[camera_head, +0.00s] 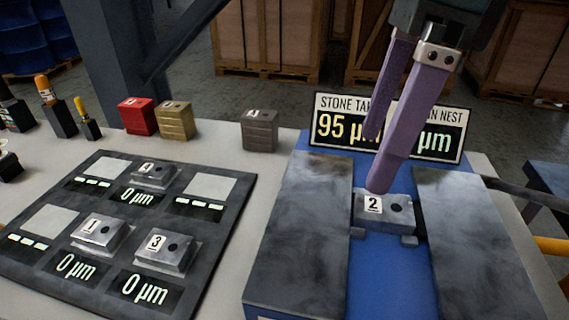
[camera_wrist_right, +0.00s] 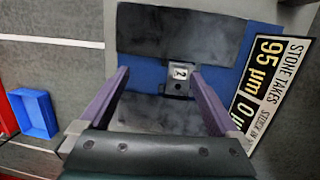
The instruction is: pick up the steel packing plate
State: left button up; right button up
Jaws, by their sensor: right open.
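A grey steel plate labelled 2 (camera_head: 398,218) sits in the gap between two dark stone slabs on a blue base. It also shows in the right wrist view (camera_wrist_right: 178,91), between the finger lines and beyond the tips. My right gripper (camera_head: 374,163) is open, its purple fingers pointing down above plate 2. In the head view the near fingertip overlaps the plate's back edge; I cannot tell if they touch. Similar steel plates labelled 1 (camera_head: 101,236) and 3 (camera_head: 166,252), and one farther back (camera_head: 154,175), lie on a dark board. My left gripper is not in view.
The dark board (camera_head: 225,235) has readouts and pale empty squares. Red (camera_head: 138,117), brass (camera_head: 176,121) and grey-brown (camera_head: 259,131) blocks stand behind it. A sign reading 95 µm (camera_head: 338,123) stands close behind the slabs (camera_head: 300,235). Handled tools (camera_head: 58,110) stand at left.

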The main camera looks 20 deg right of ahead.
aim_at(384, 206)
jog(key=d+f+h, duration=0.1)
jog(key=d+f, duration=0.1)
jog(key=w+d+f+h, duration=0.1)
jog(key=d+f, duration=0.1)
jog(key=f, duration=0.1)
jog(key=shift+d, duration=0.1)
jog(key=f, duration=0.5)
jog(key=shift+w+d+f+p, duration=0.2)
jog(key=shift+f+p, duration=0.1)
jog(key=shift+f, duration=0.1)
jog(key=shift+a, duration=0.1)
jog(key=shift+c, duration=0.2)
grip_shut()
jog(key=shift+r, duration=0.1)
